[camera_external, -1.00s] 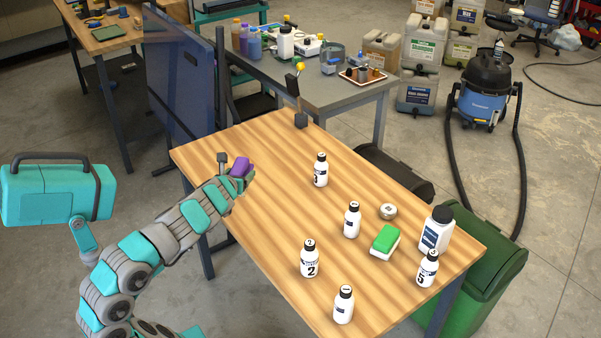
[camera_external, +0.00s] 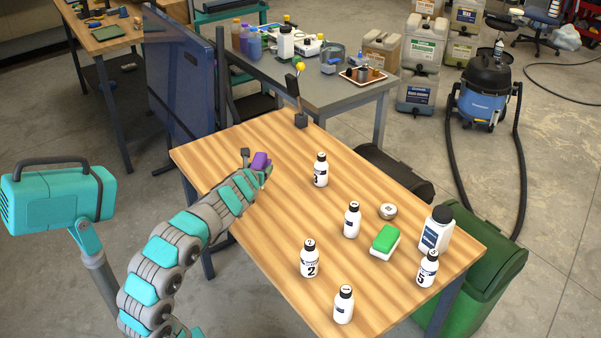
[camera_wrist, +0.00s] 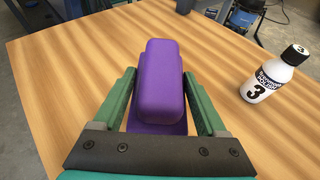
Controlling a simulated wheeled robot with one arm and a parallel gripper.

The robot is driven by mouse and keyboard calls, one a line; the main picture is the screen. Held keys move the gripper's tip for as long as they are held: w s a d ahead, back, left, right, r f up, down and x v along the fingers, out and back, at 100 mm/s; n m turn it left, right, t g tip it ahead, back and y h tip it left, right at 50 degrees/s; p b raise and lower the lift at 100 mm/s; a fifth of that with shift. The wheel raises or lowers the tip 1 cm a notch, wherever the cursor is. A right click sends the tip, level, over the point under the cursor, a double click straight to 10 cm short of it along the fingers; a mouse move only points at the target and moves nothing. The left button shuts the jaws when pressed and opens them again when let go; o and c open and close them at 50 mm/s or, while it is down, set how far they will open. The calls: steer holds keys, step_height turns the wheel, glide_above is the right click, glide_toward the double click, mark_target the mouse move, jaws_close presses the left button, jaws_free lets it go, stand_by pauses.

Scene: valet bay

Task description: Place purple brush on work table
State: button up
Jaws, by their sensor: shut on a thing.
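The purple brush (camera_external: 260,161) is held between the two fingers of my gripper (camera_external: 266,172), over the far left part of the wooden work table (camera_external: 300,230). In the wrist view the brush (camera_wrist: 161,85) fills the space between the green fingers of my gripper (camera_wrist: 160,98), with the tabletop (camera_wrist: 60,90) around it. Whether the brush touches the tabletop cannot be told. My arm reaches in from the lower left and hides part of the table's left edge.
A bottle marked 3 (camera_external: 320,170) stands right of my gripper; it also shows in the wrist view (camera_wrist: 268,80). Several other bottles, a green-topped sponge (camera_external: 385,241) and a round tin (camera_external: 388,211) stand farther right. A dark stand (camera_external: 299,112) is at the far edge. Wood around the brush is clear.

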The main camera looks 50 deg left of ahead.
mark_target(266, 161)
steer(key=w+a, duration=0.1)
steer(key=w, duration=0.1)
steer(key=w+a, duration=0.1)
steer(key=w, duration=0.1)
steer(key=shift+w+a+f, duration=0.1)
steer(key=shift+a+f, duration=0.1)
steer(key=shift+w+a+f+b, duration=0.15)
steer(key=shift+f+b, duration=0.5)
steer(key=shift+f, duration=1.15)
steer(key=o, duration=1.4)
steer(key=shift+f, duration=0.2)
steer(key=shift+r, duration=0.1)
